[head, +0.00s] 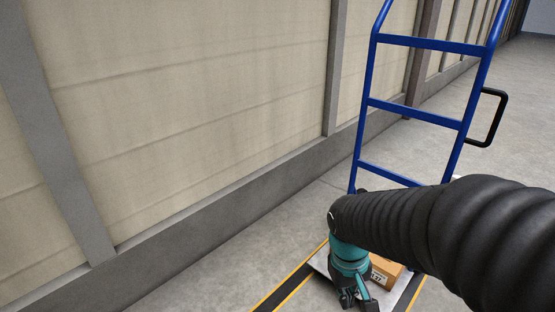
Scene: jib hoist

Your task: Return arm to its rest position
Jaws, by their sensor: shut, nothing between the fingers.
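My gripper (360,302) shows at the bottom of the head view, at the end of my arm, pointing down past the teal wrist. Its dark fingertips are partly cut off by the lower edge of the picture. It is shut and holds nothing. My arm, in a black ribbed sleeve, stretches in from the right. A brown cardboard box (384,271) lies just right of and behind the gripper, partly hidden by my arm and wrist. I cannot tell whether the gripper touches it.
The box rests on a grey plate (319,262) beside black-and-yellow floor stripes (287,289). A blue ladder-like frame (413,108) with a black handle (502,117) stands behind. A panelled wall (200,100) runs along the left. Concrete floor (225,275) between is clear.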

